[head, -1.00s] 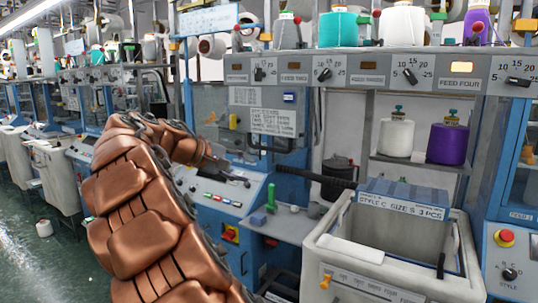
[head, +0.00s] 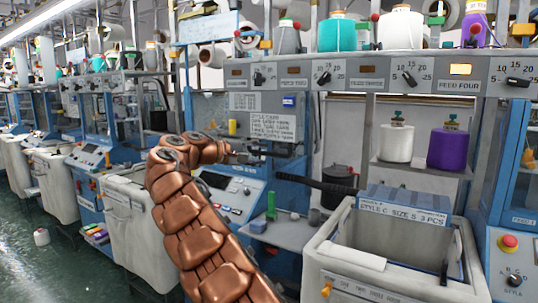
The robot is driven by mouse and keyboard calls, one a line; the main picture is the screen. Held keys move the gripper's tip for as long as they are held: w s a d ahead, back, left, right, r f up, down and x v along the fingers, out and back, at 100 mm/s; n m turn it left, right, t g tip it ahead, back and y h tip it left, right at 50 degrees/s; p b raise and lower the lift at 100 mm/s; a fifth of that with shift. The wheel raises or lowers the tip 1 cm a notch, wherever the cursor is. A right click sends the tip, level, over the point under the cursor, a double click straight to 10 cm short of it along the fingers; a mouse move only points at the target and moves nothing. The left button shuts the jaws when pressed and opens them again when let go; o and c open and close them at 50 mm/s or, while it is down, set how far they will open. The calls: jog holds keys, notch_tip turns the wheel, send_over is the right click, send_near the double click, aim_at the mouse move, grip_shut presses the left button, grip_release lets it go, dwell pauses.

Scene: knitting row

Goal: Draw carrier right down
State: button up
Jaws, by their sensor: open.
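My copper-coloured arm reaches up from the bottom of the head view to the knitting machine left of centre. My gripper (head: 256,155) is small in this view, in front of the machine's lower window area, just above the sloped control panel (head: 228,190). It is open, and I see nothing held in it. A small yellow piece (head: 232,127) stands on the machine, above and left of the gripper. I cannot make out which part is the right carrier. Contact between the gripper and the machine cannot be told.
A dark bar (head: 312,183) sticks out right of the gripper. A grey bin (head: 340,262) with a blue box (head: 403,203) stands at right. A feed panel (head: 375,74) spans above.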

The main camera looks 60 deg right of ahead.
aim_at(266, 154)
jog(key=shift+x, duration=2.05)
grip_shut()
